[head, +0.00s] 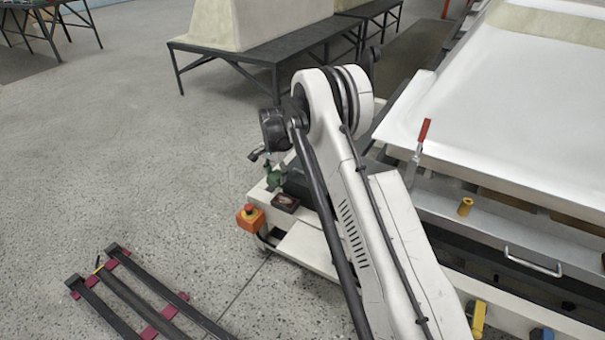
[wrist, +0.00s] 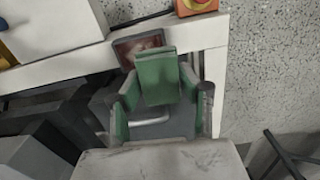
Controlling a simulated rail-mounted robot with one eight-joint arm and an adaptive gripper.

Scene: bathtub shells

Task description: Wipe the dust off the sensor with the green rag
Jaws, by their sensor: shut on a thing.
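The green rag (wrist: 157,78) is a folded block held between the fingers of my gripper (wrist: 162,92). In the head view the rag (head: 273,178) shows small beside my arm, just up and left of the sensor. The sensor (head: 285,202) is a small dark box with a reddish-brown top, on the corner of a white frame. In the wrist view the sensor (wrist: 131,47) is just beyond the rag, which covers part of it. I cannot tell whether rag and sensor touch.
An orange box with a red button (head: 250,215) sits near the sensor on the same white frame (head: 305,246). A red-handled clamp (head: 423,130) stands by the large white shell (head: 490,105) at right. Dark rails (head: 135,295) lie on the floor at lower left; open floor surrounds them.

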